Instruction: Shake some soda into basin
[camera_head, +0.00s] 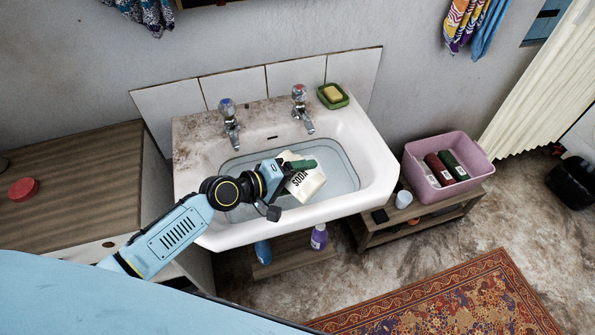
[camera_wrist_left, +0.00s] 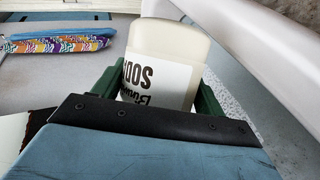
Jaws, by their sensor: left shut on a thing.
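The soda container (camera_head: 306,182) is a cream pack with a white label reading SODA. My left gripper (camera_head: 297,168) is shut on it and holds it above the basin (camera_head: 340,178), tilted in the head view. In the left wrist view the soda container (camera_wrist_left: 165,65) sits between the green fingers of my left gripper (camera_wrist_left: 155,95). The basin is a white sink with pale bluish water inside. I cannot see any soda powder coming out. My right gripper is not in view.
Two taps (camera_head: 230,125) (camera_head: 301,108) stand at the basin's back edge. A green soap dish (camera_head: 333,96) sits at the back right corner. A pink tub (camera_head: 470,153) with bottles stands on a low bench at right. A wooden counter (camera_head: 75,190) is at left.

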